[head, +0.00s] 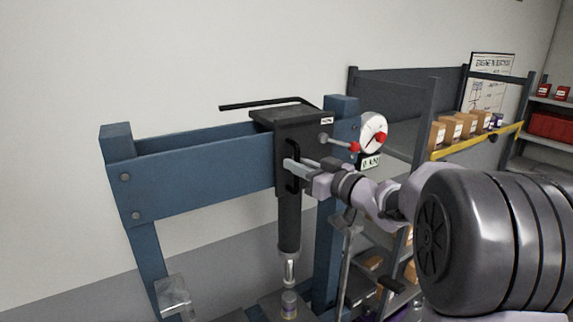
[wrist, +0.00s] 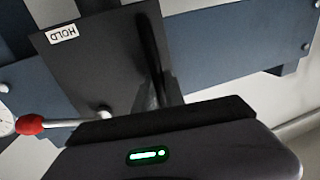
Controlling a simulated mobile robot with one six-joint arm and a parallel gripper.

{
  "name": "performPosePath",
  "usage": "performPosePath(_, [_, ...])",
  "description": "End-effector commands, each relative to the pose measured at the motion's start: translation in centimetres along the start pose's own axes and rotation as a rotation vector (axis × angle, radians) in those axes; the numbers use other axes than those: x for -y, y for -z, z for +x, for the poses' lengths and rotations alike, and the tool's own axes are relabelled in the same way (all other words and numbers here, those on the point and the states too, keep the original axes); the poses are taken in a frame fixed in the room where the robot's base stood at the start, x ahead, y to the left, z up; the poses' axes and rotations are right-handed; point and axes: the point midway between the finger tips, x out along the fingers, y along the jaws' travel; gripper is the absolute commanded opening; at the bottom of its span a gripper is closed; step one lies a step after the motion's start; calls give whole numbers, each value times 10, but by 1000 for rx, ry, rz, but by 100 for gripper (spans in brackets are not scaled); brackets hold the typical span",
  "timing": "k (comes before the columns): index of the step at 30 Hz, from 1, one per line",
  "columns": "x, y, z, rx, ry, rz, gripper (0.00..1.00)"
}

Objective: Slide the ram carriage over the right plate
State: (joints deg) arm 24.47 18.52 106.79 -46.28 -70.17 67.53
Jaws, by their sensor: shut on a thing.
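The black ram carriage (head: 300,122) sits on the blue press beam (head: 205,180), near its right end. It also shows in the wrist view (wrist: 90,65), with a HOLD label. My gripper (head: 293,172) is shut on the upright black handle (wrist: 155,55) on the carriage's front. The ram (head: 289,220) hangs below the carriage, its bright tip above a small cylinder (head: 289,303) on the right plate (head: 266,300). A clear block (head: 173,293) stands at lower left. Exact ram alignment cannot be told from this angle.
The press's right post (head: 330,245) stands close beside the ram. A long black lever (head: 262,104) reaches left on top. Shelves with boxes (head: 455,127) stand behind my arm.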

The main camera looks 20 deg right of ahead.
Motion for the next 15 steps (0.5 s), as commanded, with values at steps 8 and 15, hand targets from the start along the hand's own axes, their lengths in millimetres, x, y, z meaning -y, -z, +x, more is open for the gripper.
performPosePath(8, [-3, 1, -1, -2, -4, -1, 0])
performPosePath(15, [-2, 1, 0, -2, -4, -1, 36])
